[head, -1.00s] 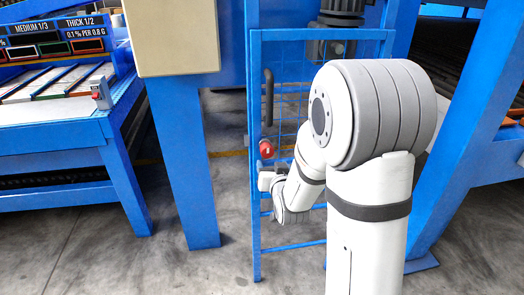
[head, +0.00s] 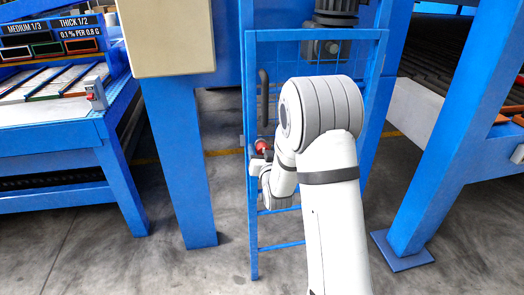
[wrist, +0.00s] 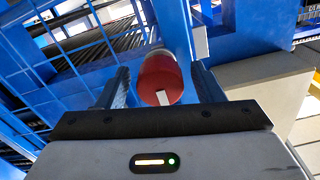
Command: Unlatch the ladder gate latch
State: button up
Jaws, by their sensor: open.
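The ladder gate (head: 252,215) is a blue frame with mesh and a dark vertical handle (head: 264,95) near its left post. The latch's red knob (head: 262,146) with a white mark sits below the handle. In the wrist view the red knob (wrist: 160,80) lies between the two dark fingers of my gripper (wrist: 162,88). The fingers are apart, with a visible gap on both sides of the knob. In the head view my gripper (head: 257,166) is just below the knob and partly hidden by my own arm. The gate looks closed.
A blue post (head: 178,160) with a beige box (head: 165,35) stands left of the gate. A blue table (head: 50,135) with sample strips is at far left. A slanted blue leg (head: 445,130) stands at right. Bare concrete floor (head: 110,265) lies in front.

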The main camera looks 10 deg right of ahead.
jog(key=shift+c, duration=0.5)
jog(key=c, duration=0.9)
